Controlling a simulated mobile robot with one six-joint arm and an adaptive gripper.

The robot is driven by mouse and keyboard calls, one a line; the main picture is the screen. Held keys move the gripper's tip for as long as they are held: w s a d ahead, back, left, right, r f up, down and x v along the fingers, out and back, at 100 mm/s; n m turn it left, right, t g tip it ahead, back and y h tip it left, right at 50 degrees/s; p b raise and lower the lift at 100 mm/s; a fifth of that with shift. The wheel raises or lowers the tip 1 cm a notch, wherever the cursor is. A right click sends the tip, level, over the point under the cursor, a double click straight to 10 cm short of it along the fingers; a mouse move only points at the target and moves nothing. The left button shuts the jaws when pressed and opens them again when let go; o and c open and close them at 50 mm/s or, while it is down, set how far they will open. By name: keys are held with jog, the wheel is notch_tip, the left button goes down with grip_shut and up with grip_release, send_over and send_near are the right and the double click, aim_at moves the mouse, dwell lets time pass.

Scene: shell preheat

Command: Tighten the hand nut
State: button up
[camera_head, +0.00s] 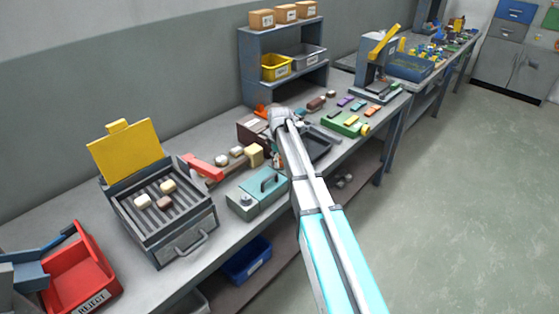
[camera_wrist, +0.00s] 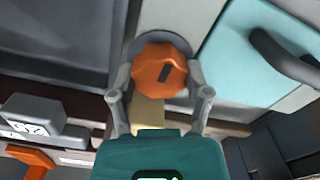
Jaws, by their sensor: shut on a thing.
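The hand nut (camera_wrist: 158,71) is an orange lobed knob with a dark slot-like mark on its face, in the upper middle of the wrist view. My gripper (camera_wrist: 160,86) has one grey finger on each side of it and is shut on it. A grey round base shows behind the nut. In the head view my arm reaches down to the bench and the nut cannot be made out clearly beside it.
A teal box with a dark handle (camera_wrist: 270,50) stands close on the right; it also shows in the head view (camera_head: 250,203). A grill with a raised yellow lid (camera_head: 124,148) and a red REJECT bin (camera_head: 88,283) stand left. A shelf (camera_head: 255,58) stands behind.

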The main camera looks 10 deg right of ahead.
jog(key=shift+m, duration=0.3)
jog(key=m, duration=0.3)
jog(key=shift+s+m, duration=0.1)
jog(key=shift+m, duration=0.3)
jog(key=m, duration=1.3)
jog(key=shift+m, duration=0.3)
jog(key=o, duration=1.2)
jog(key=shift+c, duration=0.2)
